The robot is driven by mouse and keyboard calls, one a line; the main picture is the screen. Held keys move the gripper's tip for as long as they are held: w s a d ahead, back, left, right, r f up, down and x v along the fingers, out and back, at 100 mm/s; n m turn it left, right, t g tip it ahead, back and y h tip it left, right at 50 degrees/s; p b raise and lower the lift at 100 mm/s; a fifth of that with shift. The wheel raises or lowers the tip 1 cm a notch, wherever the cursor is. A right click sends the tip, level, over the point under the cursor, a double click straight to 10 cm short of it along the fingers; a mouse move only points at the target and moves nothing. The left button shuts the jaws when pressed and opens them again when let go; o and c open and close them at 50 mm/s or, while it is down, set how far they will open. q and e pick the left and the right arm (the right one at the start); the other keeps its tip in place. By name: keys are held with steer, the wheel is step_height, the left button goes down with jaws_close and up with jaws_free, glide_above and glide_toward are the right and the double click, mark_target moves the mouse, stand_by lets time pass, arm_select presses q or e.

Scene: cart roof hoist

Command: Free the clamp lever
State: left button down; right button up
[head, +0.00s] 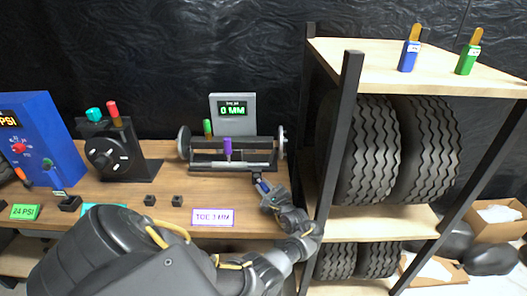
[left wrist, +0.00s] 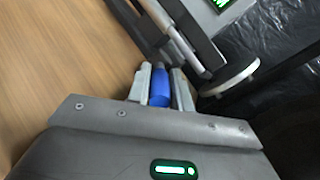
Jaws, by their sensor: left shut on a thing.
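My left gripper (head: 265,192) is at the front right of the axle fixture (head: 238,167) on the wooden bench. Its fingers are shut on a blue handle (left wrist: 159,87), seen between them in the left wrist view. The handle's far end is close to the fixture's front right corner; I cannot tell whether this handle is the clamp lever. A purple upright handle (head: 228,148) stands at the middle of the fixture, apart from the gripper. A green knob (head: 207,127) stands at its back left. My right gripper is not in view.
A grey display reading 0 MM (head: 233,112) stands behind the fixture. A TOE 3 MM card (head: 213,217) lies in front. A black shelf post (head: 337,140) rises close to the right of my gripper. A blue gauge box (head: 40,135) is at the left.

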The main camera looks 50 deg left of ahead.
arm_select(q)
steer(key=c, duration=1.3)
jaws_free()
steer(key=shift+o, duration=0.2)
steer(key=v, duration=1)
steer(key=shift+s+d, duration=0.1)
steer(key=shift+d, duration=0.3)
steer(key=shift+c, duration=0.4)
